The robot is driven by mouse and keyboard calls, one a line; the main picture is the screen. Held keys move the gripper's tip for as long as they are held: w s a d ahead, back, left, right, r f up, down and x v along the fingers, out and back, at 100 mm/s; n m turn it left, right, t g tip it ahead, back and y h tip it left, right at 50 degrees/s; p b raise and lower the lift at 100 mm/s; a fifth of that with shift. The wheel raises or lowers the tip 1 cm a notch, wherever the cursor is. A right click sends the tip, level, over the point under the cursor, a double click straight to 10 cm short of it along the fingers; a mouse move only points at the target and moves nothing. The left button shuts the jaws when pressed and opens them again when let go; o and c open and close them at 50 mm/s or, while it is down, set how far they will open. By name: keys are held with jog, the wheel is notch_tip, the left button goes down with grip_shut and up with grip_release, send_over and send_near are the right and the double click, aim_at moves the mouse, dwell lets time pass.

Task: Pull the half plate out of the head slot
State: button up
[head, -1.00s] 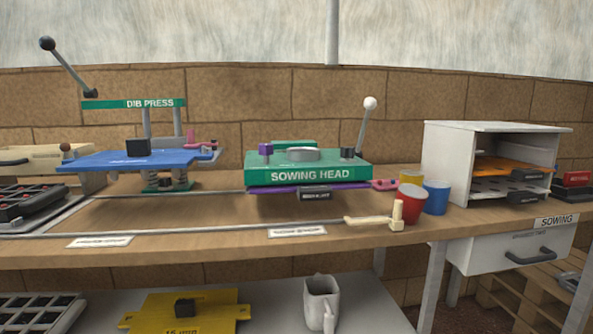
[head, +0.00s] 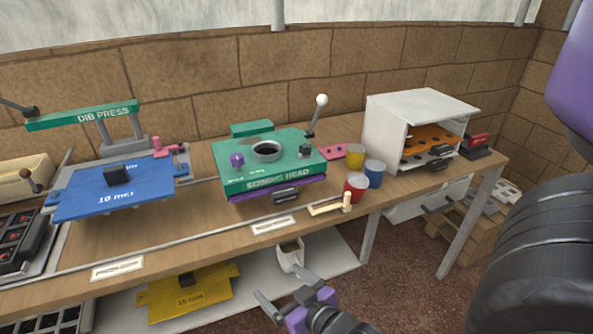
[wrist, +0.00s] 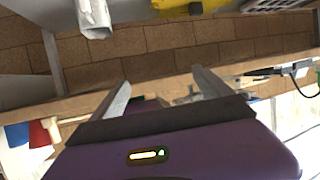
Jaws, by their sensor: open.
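The green sowing head (head: 262,160) stands on the bench. The purple half plate (head: 240,199) sits in the slot under it, with only its front edge showing. A dark handle (head: 285,195) sticks out at the plate's front. My gripper (head: 266,281) is open and empty, low in front of the bench and below the handle, well apart from it. In the wrist view my two fingers (wrist: 161,77) are spread with nothing between them. The half plate cannot be made out there.
A cream wooden tool (head: 330,206) lies at the bench's front edge, right of the handle. Red (head: 355,186), blue (head: 374,172) and yellow (head: 355,155) cups stand farther right. A white mug (head: 290,254) is on the lower shelf, near my gripper.

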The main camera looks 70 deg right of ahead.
aim_at(286, 196)
jog(key=d+r+m+g+h+p, duration=0.2)
jog(key=d+r+m+p, duration=0.1)
jog(key=d+r+p, duration=1)
jog(key=shift+g+h, duration=0.3)
jog(key=shift+w+r+b+x, duration=0.1)
jog(key=shift+w+b+x, duration=0.1)
jog(key=shift+x, duration=1)
jog(key=shift+w+r+b+x, duration=0.1)
jog(key=shift+r+b+x, duration=0.1)
jog(key=shift+x, duration=1)
jog(key=shift+w+r+b+x, duration=0.1)
jog(key=shift+b+x, duration=0.1)
jog(key=shift+x, duration=1.05)
jog(key=shift+a, duration=0.2)
jog(key=c, duration=1.7)
